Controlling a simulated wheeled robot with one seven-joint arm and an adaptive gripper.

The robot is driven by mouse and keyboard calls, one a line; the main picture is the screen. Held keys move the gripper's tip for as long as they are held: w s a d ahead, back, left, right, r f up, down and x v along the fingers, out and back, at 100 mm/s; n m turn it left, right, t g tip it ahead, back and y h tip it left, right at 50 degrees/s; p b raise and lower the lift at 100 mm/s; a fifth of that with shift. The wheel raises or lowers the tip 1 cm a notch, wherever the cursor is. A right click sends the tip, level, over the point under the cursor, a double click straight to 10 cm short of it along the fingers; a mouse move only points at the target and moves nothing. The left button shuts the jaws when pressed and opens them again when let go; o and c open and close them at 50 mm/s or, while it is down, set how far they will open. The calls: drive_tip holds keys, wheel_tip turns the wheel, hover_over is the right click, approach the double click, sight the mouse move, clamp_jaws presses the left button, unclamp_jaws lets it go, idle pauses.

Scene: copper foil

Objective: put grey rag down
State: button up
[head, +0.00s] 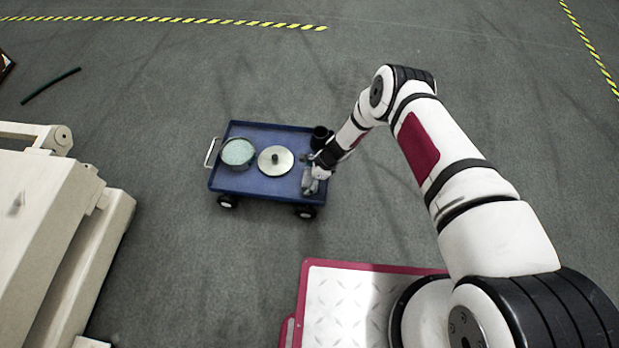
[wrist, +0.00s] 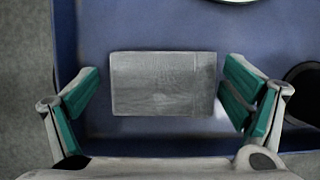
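The grey rag (wrist: 163,84) looks like a flat, grey rectangle in the wrist view, over the blue bed of the cart (head: 247,183). My gripper (wrist: 160,92) is open, with its green-padded fingers on either side of the rag. A gap shows between the left pad and the rag; the right pad is very close to its edge, and I cannot tell if they touch. In the head view my gripper (head: 316,174) is low over the cart's right end. The rag is small and partly hidden there.
On the cart are a round dish with pale green contents (head: 238,152), a silver disc with a dark knob (head: 275,160) and a black cup (head: 320,137) close to my gripper. A beige machine (head: 60,230) stands at the left.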

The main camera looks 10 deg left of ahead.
drive_tip(key=shift+r, duration=0.1)
drive_tip(key=p+v, duration=0.5)
drive_tip(key=v, duration=0.7)
drive_tip(key=shift+r, duration=0.1)
